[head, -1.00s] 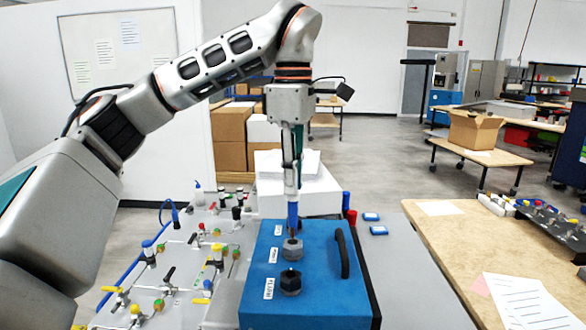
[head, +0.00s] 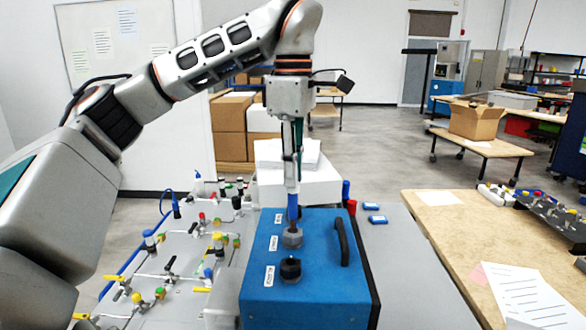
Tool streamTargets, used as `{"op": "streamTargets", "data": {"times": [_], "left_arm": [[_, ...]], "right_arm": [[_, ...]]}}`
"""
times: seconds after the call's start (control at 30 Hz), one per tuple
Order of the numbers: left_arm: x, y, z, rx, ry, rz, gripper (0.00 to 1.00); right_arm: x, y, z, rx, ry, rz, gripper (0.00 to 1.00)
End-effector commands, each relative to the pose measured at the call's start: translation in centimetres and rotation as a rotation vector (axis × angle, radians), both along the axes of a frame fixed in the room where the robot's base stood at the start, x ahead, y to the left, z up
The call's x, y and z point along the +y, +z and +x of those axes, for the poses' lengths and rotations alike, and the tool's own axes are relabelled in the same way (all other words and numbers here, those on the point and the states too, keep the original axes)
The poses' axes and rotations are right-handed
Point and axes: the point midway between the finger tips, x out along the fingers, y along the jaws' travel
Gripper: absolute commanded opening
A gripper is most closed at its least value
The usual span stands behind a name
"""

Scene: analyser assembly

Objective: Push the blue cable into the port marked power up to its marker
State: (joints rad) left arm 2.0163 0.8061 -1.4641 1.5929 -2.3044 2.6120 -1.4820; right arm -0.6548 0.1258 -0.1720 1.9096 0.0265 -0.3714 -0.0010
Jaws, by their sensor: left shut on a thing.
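My left gripper (head: 291,186) points straight down above the blue analyser box (head: 318,295). It is shut on the blue cable (head: 292,208), which hangs upright from the fingers. The cable's lower end meets the dark middle port (head: 291,238) on the box top; how deep it sits is hard to tell. A white label (head: 273,243) lies left of that port, its print too small to read surely. A front port (head: 290,269) with its own label (head: 269,276) is empty. The cable's marker cannot be made out. My right gripper is out of view.
A black handle (head: 341,243) stands on the box's right side. Blue and red cylinders (head: 346,191) stand behind it. A grey panel with valves and tubes (head: 185,250) lies left. A wooden table (head: 450,230) stands right, with a grey surface between.

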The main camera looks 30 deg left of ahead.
Motion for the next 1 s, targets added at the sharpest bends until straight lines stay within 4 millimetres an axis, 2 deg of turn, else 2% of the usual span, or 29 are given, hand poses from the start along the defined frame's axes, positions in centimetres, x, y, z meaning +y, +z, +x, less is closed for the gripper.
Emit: {"op": "streamTargets", "data": {"times": [1.0], "left_arm": [[0.0, -2.7, 0.0, 0.001, 0.000, 0.000, 0.00]], "right_arm": [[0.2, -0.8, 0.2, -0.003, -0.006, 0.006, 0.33]]}}
